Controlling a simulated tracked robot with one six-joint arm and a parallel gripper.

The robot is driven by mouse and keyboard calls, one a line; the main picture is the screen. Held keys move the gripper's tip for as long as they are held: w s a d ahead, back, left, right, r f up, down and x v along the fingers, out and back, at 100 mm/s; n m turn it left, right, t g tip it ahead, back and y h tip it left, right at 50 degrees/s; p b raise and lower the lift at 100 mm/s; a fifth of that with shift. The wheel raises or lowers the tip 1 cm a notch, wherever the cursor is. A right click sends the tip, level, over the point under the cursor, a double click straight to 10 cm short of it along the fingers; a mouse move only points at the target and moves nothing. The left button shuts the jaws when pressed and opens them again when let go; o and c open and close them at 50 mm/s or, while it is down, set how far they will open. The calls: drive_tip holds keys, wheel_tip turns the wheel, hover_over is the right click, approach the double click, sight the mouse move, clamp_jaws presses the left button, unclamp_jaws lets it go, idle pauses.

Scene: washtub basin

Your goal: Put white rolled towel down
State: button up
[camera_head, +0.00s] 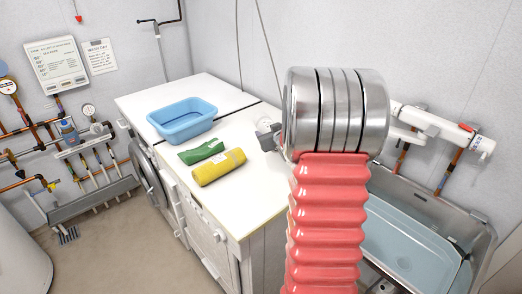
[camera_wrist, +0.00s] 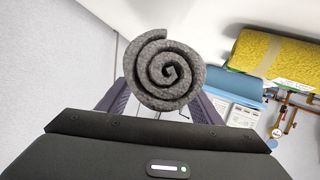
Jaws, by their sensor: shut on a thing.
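A rolled towel (camera_wrist: 168,72) shows end-on as a grey spiral in the wrist view; it looks grey in this light rather than clear white. My gripper (camera_wrist: 160,104) is shut on it, with one dark finger on each side of the roll. In the head view, my large metal and red ribbed arm hides most of the gripper. A small pale grey piece (camera_head: 266,126) shows at the arm's left edge, above the white worktop (camera_head: 245,200); I cannot tell whether it is towel or gripper.
A yellow roll (camera_head: 219,167) lies on the worktop beside a green folded cloth (camera_head: 202,151). A blue tub (camera_head: 183,120) stands farther back. The front right of the worktop is bare. A metal sink (camera_head: 470,215) with a pale blue basin (camera_head: 405,240) is at right. Pipes line the walls.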

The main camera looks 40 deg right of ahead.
wheel_tip(320, 180, down, 5)
drive_tip(key=shift+f, duration=0.15)
drive_tip(key=shift+f, duration=1.85)
drive_tip(key=o, duration=1.2)
drive_tip(key=shift+f, duration=0.1)
drive_tip(key=shift+c, duration=0.2)
drive_tip(key=shift+s, duration=0.1)
drive_tip(key=shift+s+a+r, duration=0.1)
drive_tip(key=shift+s+r, duration=0.1)
drive_tip(key=shift+r, duration=0.05)
drive_tip(key=v, duration=1.1)
drive_tip(key=shift+s, duration=0.15)
